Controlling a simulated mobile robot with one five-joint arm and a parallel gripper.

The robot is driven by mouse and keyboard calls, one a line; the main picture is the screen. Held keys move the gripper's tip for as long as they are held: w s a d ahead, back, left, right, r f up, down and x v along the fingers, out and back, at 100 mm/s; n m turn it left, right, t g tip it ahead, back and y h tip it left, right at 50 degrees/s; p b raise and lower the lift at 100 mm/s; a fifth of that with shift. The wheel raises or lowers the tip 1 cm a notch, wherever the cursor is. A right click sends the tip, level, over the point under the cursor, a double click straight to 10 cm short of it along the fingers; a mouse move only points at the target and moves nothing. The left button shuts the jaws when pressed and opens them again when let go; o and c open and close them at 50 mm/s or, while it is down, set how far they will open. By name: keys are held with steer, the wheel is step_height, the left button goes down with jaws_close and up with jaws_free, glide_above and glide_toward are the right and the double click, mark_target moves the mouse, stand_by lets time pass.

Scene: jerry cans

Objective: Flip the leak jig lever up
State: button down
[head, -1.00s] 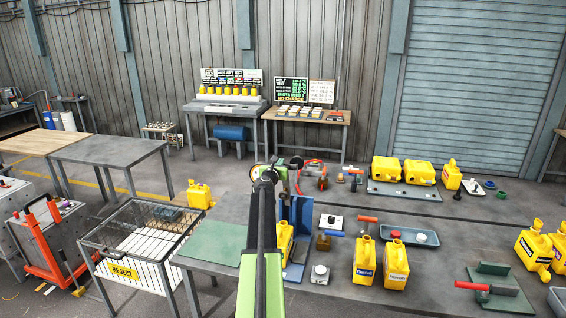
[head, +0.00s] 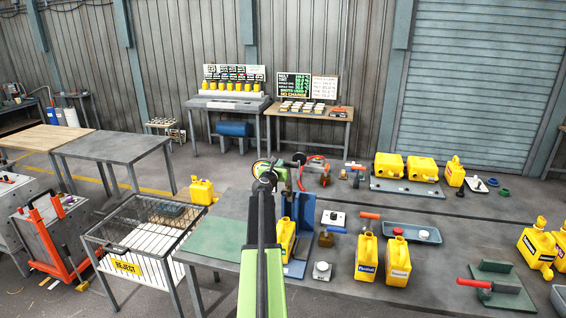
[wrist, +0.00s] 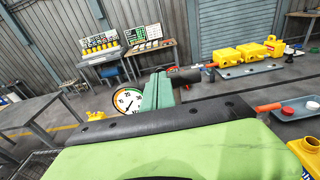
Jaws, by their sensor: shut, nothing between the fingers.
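The leak jig shows in the head view as a blue upright plate (head: 302,222) with a yellow can (head: 286,236) beside it. A round dial gauge (wrist: 128,100) shows in the wrist view behind my gripper; its face is partly covered. My gripper (wrist: 160,92) is shut and empty, close in front of the gauge. A dark cylinder (wrist: 185,76) sticks out beside its fingers; I cannot tell whether it is part of the lever. My arm hides part of the jig in the head view, and I cannot make out the lever clearly.
Yellow cans (head: 366,258) stand on the grey bench right of the jig. A valve with a blue handle (head: 336,230) and a grey tray (head: 412,232) are near them. A green mat (head: 218,238) and a wire reject cage (head: 150,240) lie to the left.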

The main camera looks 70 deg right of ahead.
steer(key=a+r+p, duration=0.3)
steer(key=r+p, duration=0.4)
steer(key=r, duration=0.2)
steer(key=shift+s, duration=0.3)
